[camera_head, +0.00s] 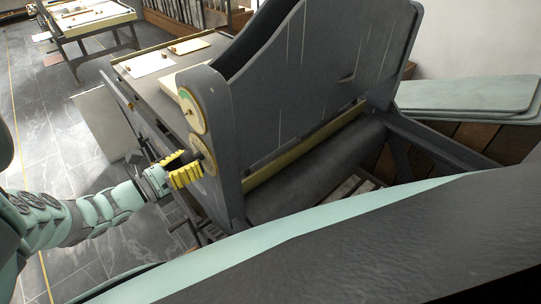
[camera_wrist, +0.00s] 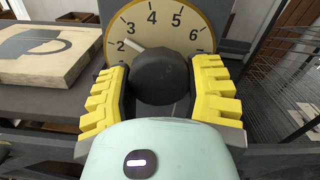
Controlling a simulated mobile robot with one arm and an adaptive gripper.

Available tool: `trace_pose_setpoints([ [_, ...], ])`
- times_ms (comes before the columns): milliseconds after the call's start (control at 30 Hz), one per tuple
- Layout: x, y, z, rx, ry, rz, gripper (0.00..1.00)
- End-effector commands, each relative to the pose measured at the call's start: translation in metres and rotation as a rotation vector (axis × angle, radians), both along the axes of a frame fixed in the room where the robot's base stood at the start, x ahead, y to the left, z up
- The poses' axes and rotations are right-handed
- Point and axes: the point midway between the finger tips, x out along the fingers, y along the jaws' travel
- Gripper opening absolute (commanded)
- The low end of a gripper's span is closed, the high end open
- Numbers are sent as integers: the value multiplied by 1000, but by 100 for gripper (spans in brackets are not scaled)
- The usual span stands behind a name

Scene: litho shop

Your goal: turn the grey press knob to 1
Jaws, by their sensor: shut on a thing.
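The knob (camera_wrist: 161,76) is a dark grey round grip in front of a cream dial (camera_wrist: 165,28) with black numbers. A white pointer (camera_wrist: 133,44) sticks out from the knob to the upper left, close to the 2. No 1 is visible; the lower dial is hidden. My gripper (camera_wrist: 162,92) has yellow ribbed fingers on both sides of the knob, shut on it. In the head view my gripper (camera_head: 184,170) is at the press's lower dial (camera_head: 203,142), on the side of the grey press (camera_head: 325,60); the knob is mostly hidden there.
A second round dial (camera_head: 190,110) sits just above on the press side. A flat block with a dark printed shape (camera_wrist: 42,55) lies on the bench left of the dial. A wire rack (camera_wrist: 285,70) stands at the right. Open tiled floor (camera_head: 60,130) lies left of the press.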

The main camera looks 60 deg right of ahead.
Motion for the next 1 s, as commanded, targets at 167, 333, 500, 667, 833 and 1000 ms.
trace_pose_setpoints([
  [167,-1,0,-3,48,163,1,18],
  [333,-1,-1,-3,87,317,0,18],
  [500,-2,-1,-3,121,464,1,18],
  [667,-1,-1,-2,148,576,4,18],
  [833,-2,-1,-2,169,670,3,18],
  [1000,-2,-1,-1,181,727,2,18],
])
